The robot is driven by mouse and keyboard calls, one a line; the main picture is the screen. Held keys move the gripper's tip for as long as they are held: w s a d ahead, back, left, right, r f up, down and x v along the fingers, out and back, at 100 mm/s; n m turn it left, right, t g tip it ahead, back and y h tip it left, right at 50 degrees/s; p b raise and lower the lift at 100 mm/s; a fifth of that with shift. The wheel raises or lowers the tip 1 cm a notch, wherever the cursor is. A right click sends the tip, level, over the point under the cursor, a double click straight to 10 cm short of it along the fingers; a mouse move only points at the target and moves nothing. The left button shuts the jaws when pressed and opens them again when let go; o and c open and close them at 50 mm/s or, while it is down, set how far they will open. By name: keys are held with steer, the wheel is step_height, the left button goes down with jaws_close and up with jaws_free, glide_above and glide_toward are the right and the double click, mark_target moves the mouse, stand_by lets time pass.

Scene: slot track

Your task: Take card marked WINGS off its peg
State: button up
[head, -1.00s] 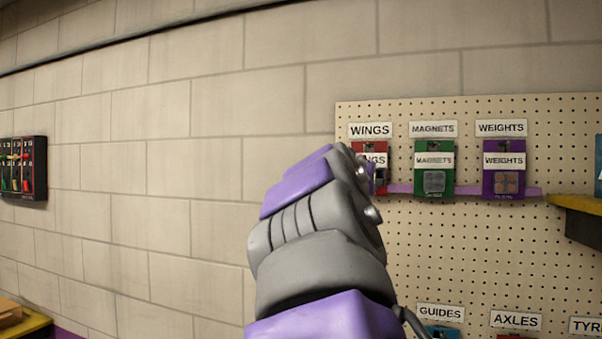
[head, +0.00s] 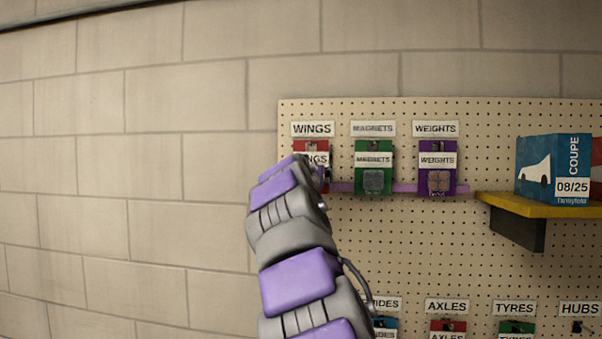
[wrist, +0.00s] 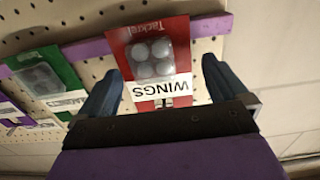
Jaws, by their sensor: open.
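The red WINGS card (head: 312,148) hangs on the pegboard under the WINGS sign (head: 313,129). My arm covers much of it in the head view. In the wrist view the red card (wrist: 150,30) appears upside down, with a clear blister of round pieces and a white WINGS label. My gripper (wrist: 158,85) is open, its two blue fingers on either side of the card's label end. I cannot tell whether either finger touches the card. In the head view the fingertips are hidden behind my arm.
A green MAGNETS card (head: 373,182) and a purple WEIGHTS card (head: 437,182) hang to the right, along a purple strip (head: 342,187). A yellow shelf (head: 535,207) with a blue COUPE box (head: 540,165) stands farther right. Plain wall lies left of the pegboard.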

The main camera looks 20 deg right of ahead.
steer(key=shift+w+d, duration=0.2)
steer(key=shift+d, duration=0.3)
steer(key=shift+w+d, duration=0.15)
steer(key=shift+d, duration=0.3)
steer(key=shift+a, duration=0.5)
steer(key=shift+c, duration=1)
steer(key=shift+a, duration=0.25)
steer(key=c, duration=0.5)
steer(key=o, duration=0.4)
steer(key=shift+d, duration=0.1)
steer(key=shift+s+d, duration=0.1)
steer(key=shift+d, duration=0.25)
steer(key=shift+c, duration=1.4)
steer(key=shift+a+r, duration=0.1)
steer(key=shift+r, duration=0.15)
steer(key=shift+a+r+p, duration=0.1)
steer(key=shift+r+p, duration=0.15)
steer(key=shift+p, duration=0.1)
